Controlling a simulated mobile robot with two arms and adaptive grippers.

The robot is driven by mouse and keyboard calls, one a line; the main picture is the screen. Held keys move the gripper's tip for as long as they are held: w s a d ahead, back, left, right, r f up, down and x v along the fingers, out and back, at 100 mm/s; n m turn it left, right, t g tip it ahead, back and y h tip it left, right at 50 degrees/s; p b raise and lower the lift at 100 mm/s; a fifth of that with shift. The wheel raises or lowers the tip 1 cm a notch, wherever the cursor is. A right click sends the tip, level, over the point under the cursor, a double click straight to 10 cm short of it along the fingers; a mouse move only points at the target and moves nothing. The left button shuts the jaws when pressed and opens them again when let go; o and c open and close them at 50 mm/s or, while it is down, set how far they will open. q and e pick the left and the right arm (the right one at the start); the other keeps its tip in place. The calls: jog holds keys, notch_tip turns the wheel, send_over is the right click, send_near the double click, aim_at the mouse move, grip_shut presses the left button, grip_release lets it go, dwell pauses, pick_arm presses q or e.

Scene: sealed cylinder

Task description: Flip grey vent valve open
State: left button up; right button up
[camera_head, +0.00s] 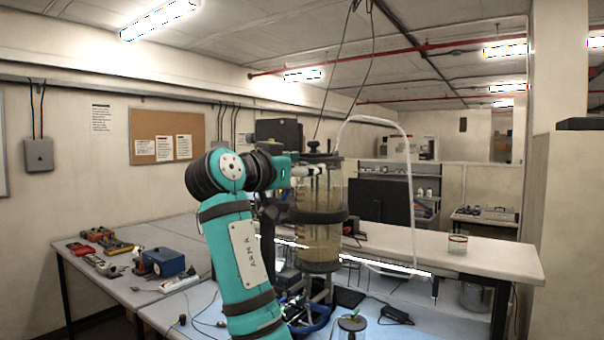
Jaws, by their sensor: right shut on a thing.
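The sealed cylinder (318,232) is a tall clear vessel with dark bands and a dark lid (318,158). It stands upright on a stand in the middle of the view. My teal right arm rises in front of it, and my right gripper (298,170) reaches the cylinder's top from the left. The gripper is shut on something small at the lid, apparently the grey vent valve. The valve is mostly hidden by the gripper, so I cannot tell how its lever is turned. My left gripper is not in view.
A clear hose (408,180) arches from the lid down to the right. A blue box (163,262) and several tools lie on the left table. Cables and a black adapter (396,314) lie below the cylinder.

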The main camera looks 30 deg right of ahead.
jog(key=shift+r+n, duration=0.25)
jog(key=shift+n, duration=0.65)
jog(key=o, duration=1.2)
jog(key=shift+a, duration=0.1)
jog(key=v, duration=1.1)
jog(key=shift+s+a+f, duration=0.1)
jog(key=shift+s+a, duration=0.1)
jog(key=shift+a, duration=0.15)
